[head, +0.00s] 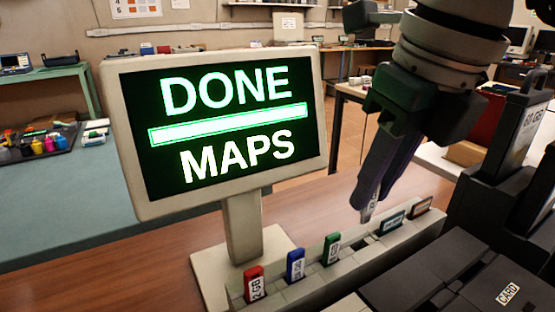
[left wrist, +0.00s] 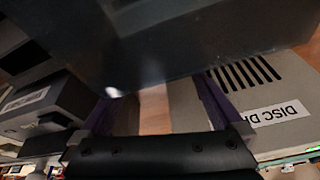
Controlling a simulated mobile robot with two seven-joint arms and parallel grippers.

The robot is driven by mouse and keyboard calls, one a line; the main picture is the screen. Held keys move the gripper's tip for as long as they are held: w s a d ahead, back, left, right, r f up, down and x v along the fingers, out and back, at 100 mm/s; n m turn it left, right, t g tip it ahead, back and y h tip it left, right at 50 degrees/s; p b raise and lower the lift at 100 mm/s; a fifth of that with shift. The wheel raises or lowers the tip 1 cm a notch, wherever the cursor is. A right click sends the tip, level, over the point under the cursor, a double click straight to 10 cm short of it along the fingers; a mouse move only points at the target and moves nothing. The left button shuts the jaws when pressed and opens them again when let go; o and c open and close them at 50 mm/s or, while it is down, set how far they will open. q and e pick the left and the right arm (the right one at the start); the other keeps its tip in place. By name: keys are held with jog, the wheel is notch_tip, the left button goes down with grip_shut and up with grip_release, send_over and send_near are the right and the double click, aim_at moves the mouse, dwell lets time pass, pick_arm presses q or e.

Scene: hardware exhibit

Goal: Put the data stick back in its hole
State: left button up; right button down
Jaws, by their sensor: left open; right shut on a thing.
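My right gripper (head: 370,205) is shut on the data stick (head: 368,213), of which only a small pale tip shows below the fingers. The tip points down above the pale stick rack (head: 310,290). A dark empty hole (head: 362,242) shows in the rack between the green stick (head: 332,248) and the teal stick (head: 392,223). The held stick looks above the rack; the exact gap is hard to tell. My left gripper (left wrist: 157,90) is open, with purple fingers apart and nothing between them; it is not in the head view.
A monitor (head: 225,205) reading "DONE MAPS" stands left of the rack. Red (head: 254,285), blue (head: 296,265) and brown (head: 421,207) sticks stand in the rack. A dark card device (head: 440,275) lies in front. A grey disc drive (left wrist: 250,100) is beside my left gripper.

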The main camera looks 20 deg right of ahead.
aim_at(370, 212)
pick_arm(q)
jog(key=shift+f, duration=0.1)
pick_arm(e)
jog(key=shift+f, duration=0.1)
pick_arm(q)
jog(key=shift+d+f+b, duration=0.15)
jog(key=shift+f+b, duration=1.1)
jog(key=shift+b, duration=0.05)
pick_arm(e)
jog(key=shift+f, duration=1.3)
pick_arm(q)
jog(key=shift+w+f+b, duration=0.25)
jog(key=shift+f+b, duration=0.35)
jog(key=shift+b, duration=0.15)
pick_arm(e)
jog(key=shift+f, duration=0.75)
pick_arm(q)
jog(key=shift+w+b, duration=0.1)
jog(key=shift+b, duration=0.4)
pick_arm(e)
jog(key=shift+f, duration=0.5)
pick_arm(q)
jog(key=shift+r, duration=0.1)
pick_arm(e)
jog(key=c, duration=0.7)
grip_release()
